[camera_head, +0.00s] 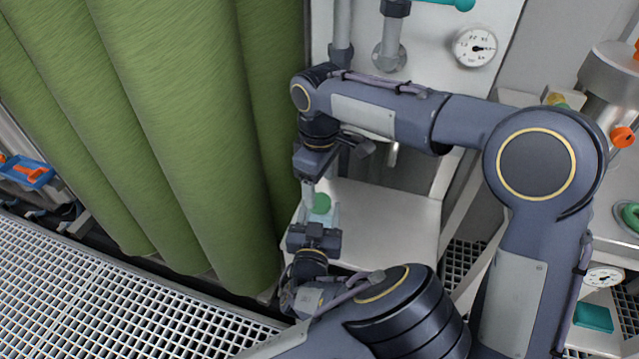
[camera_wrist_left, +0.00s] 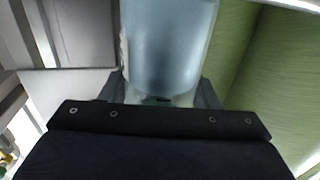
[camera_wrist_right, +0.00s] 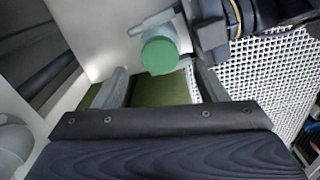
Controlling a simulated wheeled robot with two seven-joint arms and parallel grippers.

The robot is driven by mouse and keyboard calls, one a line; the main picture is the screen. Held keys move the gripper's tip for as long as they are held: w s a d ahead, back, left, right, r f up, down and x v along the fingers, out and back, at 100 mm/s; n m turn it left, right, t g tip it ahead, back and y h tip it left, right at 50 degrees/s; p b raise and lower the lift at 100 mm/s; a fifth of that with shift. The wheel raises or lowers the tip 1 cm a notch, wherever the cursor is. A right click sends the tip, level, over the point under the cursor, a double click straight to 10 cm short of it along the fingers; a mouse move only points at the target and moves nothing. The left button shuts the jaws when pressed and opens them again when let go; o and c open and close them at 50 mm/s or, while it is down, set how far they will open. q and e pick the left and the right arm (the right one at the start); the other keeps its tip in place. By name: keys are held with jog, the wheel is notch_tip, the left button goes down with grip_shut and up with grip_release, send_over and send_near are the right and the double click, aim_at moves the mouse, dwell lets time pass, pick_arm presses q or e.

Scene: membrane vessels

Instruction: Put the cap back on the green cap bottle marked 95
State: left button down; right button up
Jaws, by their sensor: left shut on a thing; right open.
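The translucent bottle (camera_head: 331,215) is upright or nearly so above the white surface, with a green cap (camera_head: 320,203) at its top. My left gripper (camera_head: 315,232) is shut on the bottle from the near side. Its pale bluish body (camera_wrist_left: 168,45) fills the space between the fingers in the left wrist view. My right gripper (camera_head: 309,190) is open just beside and above the cap. In the right wrist view the cap (camera_wrist_right: 160,56) lies ahead of the open fingers (camera_wrist_right: 162,88), apart from them. The marking 95 is not readable, and I cannot tell how firmly the cap sits.
A white ledge (camera_head: 385,225) lies beneath and right of the bottle. Large green membrane columns (camera_head: 170,120) stand close on the left. A panel with pipes and a gauge (camera_head: 474,47) is behind. Metal grating (camera_head: 90,290) covers the lower left. My right arm crosses above the ledge.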

aim_at(320, 201)
jog(key=shift+c, duration=0.4)
jog(key=shift+r+m, duration=1.4)
jog(key=shift+r, duration=0.35)
jog(key=shift+f, duration=0.1)
jog(key=shift+f, duration=3.95)
jog(key=shift+c, duration=0.4)
jog(key=c, duration=0.9)
jog(key=o, duration=1.1)
jog(key=shift+r, duration=0.1)
